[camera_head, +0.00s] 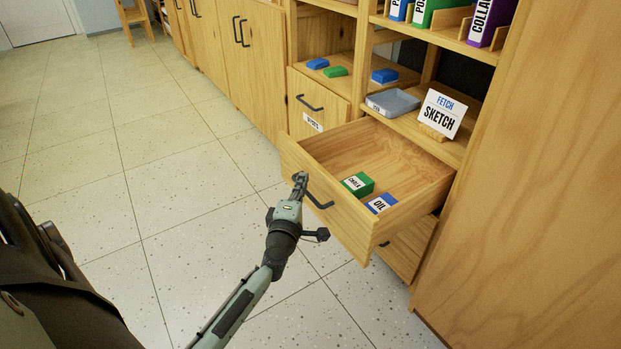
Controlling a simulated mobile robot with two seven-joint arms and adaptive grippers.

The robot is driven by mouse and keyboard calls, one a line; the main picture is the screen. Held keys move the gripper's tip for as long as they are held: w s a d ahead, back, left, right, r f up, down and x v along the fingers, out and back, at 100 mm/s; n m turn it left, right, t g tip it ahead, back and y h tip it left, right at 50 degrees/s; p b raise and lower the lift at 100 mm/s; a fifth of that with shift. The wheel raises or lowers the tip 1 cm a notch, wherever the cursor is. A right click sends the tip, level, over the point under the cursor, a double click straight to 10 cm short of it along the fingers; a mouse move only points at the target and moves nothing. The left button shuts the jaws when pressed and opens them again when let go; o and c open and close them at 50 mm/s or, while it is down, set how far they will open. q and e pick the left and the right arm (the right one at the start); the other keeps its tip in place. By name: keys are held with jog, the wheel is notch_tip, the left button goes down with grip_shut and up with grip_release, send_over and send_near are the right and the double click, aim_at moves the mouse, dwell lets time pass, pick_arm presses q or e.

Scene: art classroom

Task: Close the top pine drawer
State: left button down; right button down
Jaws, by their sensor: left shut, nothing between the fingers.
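The top pine drawer (345,222) stands pulled out of the cabinet, with its front towards me and its inside in view. A dark bar handle (320,203) is on its front. A green chalk box (358,185) and a blue and white oil box (382,203) lie inside it. My left gripper (299,178) is shut and empty. Its fingertips are at the drawer front, just left of the handle; I cannot tell whether they touch it. My right gripper is not in view.
A lower drawer (408,250) is under the open one. A grey tray (393,103) and a sketch sign (441,113) stand on the shelf above. Blue and green blocks (335,71) lie on a shelf at left. The tiled floor (190,200) to the left is clear.

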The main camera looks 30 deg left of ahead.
pick_arm(q)
jog(key=shift+w+d, duration=0.25)
jog(key=shift+w, duration=0.3)
jog(key=shift+w+d, duration=0.2)
jog(key=shift+w, duration=0.4)
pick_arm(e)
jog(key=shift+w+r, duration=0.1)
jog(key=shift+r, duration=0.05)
